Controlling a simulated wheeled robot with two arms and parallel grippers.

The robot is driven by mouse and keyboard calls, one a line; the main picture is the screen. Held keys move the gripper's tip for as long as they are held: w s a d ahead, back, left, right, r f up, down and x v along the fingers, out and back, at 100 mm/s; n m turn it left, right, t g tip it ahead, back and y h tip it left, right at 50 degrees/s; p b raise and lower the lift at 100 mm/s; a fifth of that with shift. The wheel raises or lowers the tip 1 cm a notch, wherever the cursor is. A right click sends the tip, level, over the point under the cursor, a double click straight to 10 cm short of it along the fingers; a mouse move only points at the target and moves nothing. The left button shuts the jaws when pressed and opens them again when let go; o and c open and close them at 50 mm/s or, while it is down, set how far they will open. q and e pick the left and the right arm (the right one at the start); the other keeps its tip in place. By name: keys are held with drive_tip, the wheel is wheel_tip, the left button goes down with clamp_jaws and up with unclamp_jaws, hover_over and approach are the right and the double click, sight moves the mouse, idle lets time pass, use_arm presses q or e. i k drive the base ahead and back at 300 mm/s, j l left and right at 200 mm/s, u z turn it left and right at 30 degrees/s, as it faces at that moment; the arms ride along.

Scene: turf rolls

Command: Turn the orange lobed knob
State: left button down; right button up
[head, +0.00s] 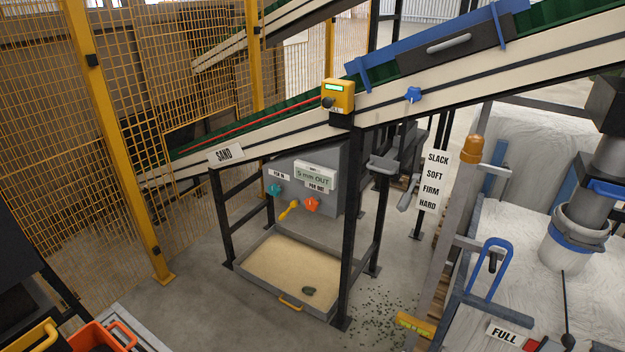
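The orange lobed knob (312,205) is on the front of a grey box (330,160) under the sloping conveyor. A small white label above it seems to read "FOR OUT", but the text is tiny. A display (314,177) reading "5 mm OUT" is above that label. A teal lobed knob (275,189) is to the left, and a yellow lever (288,210) slants between the two knobs. Nothing touches the orange knob. Neither of my grippers shows in the head view.
A sand tray (262,299) with a yellow handle lies on the floor below the knobs. Black frame posts (352,230) stand just right of the box. A yellow-framed mesh fence (110,140) is at left. Grey floor (200,310) is open in front, left of the tray.

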sight(311, 203)
drive_tip(key=i+l, duration=0.15)
drive_tip(key=i, duration=0.45)
drive_tip(key=i+l+u, duration=0.1)
drive_tip(key=i, duration=0.5)
drive_tip(key=i+l+u, duration=0.1)
drive_tip(key=u, duration=1)
drive_tip(key=i+l, duration=0.05)
drive_tip(key=i, duration=0.05)
